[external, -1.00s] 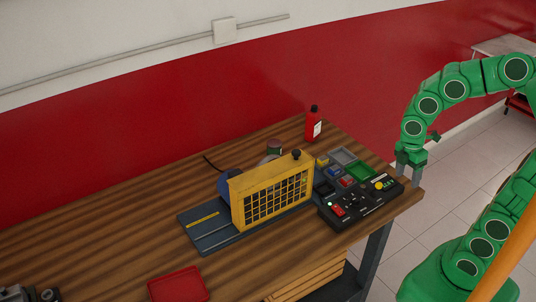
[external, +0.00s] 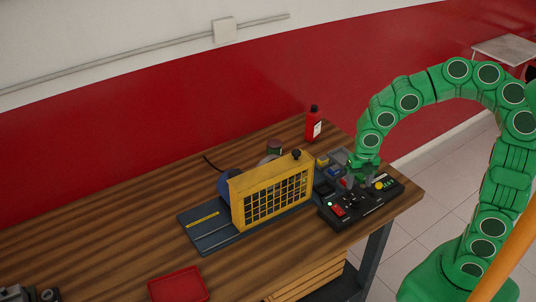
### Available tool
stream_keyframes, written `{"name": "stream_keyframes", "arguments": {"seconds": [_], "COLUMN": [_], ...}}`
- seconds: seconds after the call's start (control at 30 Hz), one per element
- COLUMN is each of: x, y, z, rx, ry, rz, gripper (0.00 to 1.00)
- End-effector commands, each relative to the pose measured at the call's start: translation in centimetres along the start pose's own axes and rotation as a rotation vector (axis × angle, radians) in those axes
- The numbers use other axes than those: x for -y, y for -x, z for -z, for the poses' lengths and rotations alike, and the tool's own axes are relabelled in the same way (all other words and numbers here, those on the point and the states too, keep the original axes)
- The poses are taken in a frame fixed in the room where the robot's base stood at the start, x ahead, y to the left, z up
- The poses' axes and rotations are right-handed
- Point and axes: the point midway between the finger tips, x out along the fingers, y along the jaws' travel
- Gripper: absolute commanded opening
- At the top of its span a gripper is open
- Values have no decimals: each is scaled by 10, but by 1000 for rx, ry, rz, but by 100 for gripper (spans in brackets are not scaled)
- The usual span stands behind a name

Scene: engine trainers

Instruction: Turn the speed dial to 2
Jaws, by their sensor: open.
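A black control box (external: 345,213) lies near the right front corner of the wooden workbench. It carries a red switch (external: 338,210), a small green light, a yellow button (external: 379,185) and dark knobs in its middle. Which knob is the speed dial, and its setting, are too small to read. My gripper (external: 360,186) is open and points down over the back middle of the box. Its fingertips are small and partly blurred into the box, so I cannot tell whether they touch a knob.
A yellow guard cage (external: 236,205) on a dark base stands left of the box. Small coloured trays lie behind the box, partly hidden by my arm. A red bottle (external: 313,125) stands at the back. A red tray (external: 178,284) lies in front. The left bench is mostly clear.

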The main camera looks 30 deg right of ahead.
Motion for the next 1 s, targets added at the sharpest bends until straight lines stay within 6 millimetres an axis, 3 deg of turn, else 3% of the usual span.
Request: {"name": "stream_keyframes", "arguments": {"seconds": [0.6,1.0], "x": [1,1], "y": [-64,-70], "z": [0,0], "rx": [-1,0], "ry": [-3,-3], "rz": [2,2], "gripper": [62,61]}}
